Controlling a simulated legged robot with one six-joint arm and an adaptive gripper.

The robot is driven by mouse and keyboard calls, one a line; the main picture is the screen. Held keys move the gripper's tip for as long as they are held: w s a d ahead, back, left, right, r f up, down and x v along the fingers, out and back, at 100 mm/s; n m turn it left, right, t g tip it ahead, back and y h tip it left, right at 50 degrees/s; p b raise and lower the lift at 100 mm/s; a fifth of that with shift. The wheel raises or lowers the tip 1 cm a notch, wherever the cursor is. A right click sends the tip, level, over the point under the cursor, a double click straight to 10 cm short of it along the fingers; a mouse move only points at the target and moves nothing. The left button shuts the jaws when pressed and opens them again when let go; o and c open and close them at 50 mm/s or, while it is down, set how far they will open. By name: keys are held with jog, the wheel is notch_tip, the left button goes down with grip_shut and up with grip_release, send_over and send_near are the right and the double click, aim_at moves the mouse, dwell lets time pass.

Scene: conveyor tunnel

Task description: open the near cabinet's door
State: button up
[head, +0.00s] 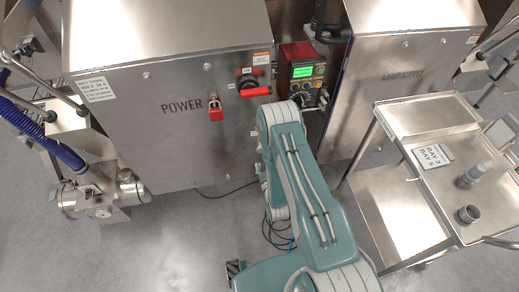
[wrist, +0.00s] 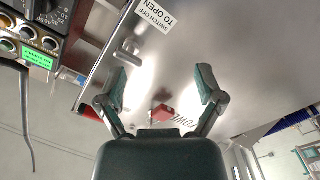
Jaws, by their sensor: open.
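The near cabinet (head: 150,145) is a steel box marked POWER, its front door closed. A red padlock (head: 215,110) hangs on its front. A rotary switch with a red handle (head: 254,91) is to the padlock's right. In the wrist view the cabinet front (wrist: 215,40) appears upside down, with a SWITCH OFF TO OPEN label (wrist: 157,15), a small metal fitting (wrist: 127,55) and the red padlock (wrist: 162,113). My gripper (wrist: 162,88) is open and empty, facing the cabinet front. My arm covers part of the cabinet's right side in the head view.
A red-cased control box (head: 303,75) with a green display is right of the cabinet. A second steel cabinet (head: 395,85) stands beyond it. A steel cart (head: 430,120) with cups is at the right. Cables lie on the floor. Open floor (head: 165,240) shows at lower left.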

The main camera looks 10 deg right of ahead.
notch_tip(320, 180, down, 7)
jog(key=m, duration=1.1)
jog(key=w, duration=0.7)
jog(key=w+d, duration=0.1)
jog(key=w, duration=0.3)
jog(key=shift+f, duration=0.2)
grip_shut()
